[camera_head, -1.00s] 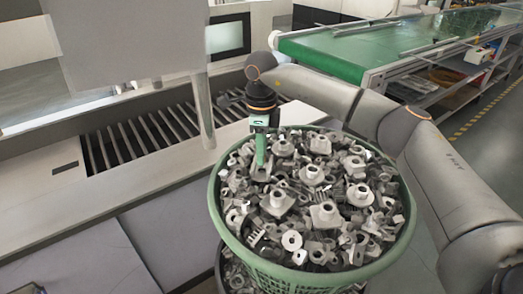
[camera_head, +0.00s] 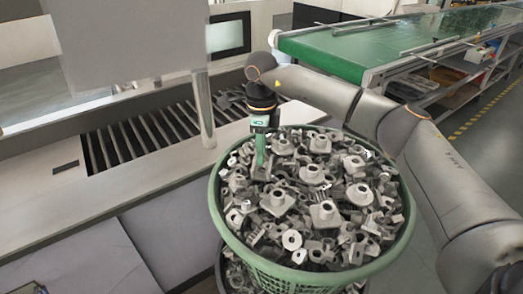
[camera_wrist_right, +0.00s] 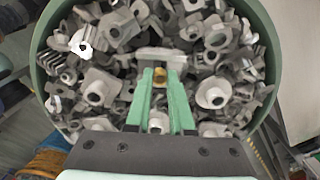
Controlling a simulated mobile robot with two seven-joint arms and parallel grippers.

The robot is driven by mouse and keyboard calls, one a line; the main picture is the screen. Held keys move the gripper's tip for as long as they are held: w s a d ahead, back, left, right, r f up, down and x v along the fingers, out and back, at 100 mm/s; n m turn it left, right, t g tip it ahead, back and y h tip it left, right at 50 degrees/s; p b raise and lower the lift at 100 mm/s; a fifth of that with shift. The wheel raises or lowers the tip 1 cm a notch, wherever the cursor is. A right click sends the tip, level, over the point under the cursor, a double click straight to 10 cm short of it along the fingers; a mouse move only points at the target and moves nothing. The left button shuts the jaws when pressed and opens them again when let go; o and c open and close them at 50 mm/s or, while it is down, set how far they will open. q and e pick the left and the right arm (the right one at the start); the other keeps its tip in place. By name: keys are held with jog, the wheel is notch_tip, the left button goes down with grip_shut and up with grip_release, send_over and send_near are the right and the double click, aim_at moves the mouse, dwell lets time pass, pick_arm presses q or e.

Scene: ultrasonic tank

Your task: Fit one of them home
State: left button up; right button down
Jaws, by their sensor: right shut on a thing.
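A green basket (camera_head: 228,237) is heaped with grey metal parts, many of them square flanges with a round collar (camera_head: 325,213). My right gripper (camera_head: 260,164) points down into the far left side of the heap. In the right wrist view its two green fingers (camera_wrist_right: 161,76) are shut on a grey metal part (camera_wrist_right: 163,54), seen edge-on just beyond the fingertips. The fingers and neighbouring parts hide much of the held part. I cannot tell whether it is clear of the heap. My left gripper is not in view.
A green conveyor (camera_head: 335,55) runs behind my right arm.

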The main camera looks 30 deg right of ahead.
jog(key=shift+f, duration=0.65)
dwell(0.4)
jog(key=c, duration=0.7)
grip_release()
jog(key=shift+r, duration=0.15)
notch_tip(320, 180, up, 12)
jog(key=shift+r+b, duration=0.15)
jog(key=shift+b, duration=0.2)
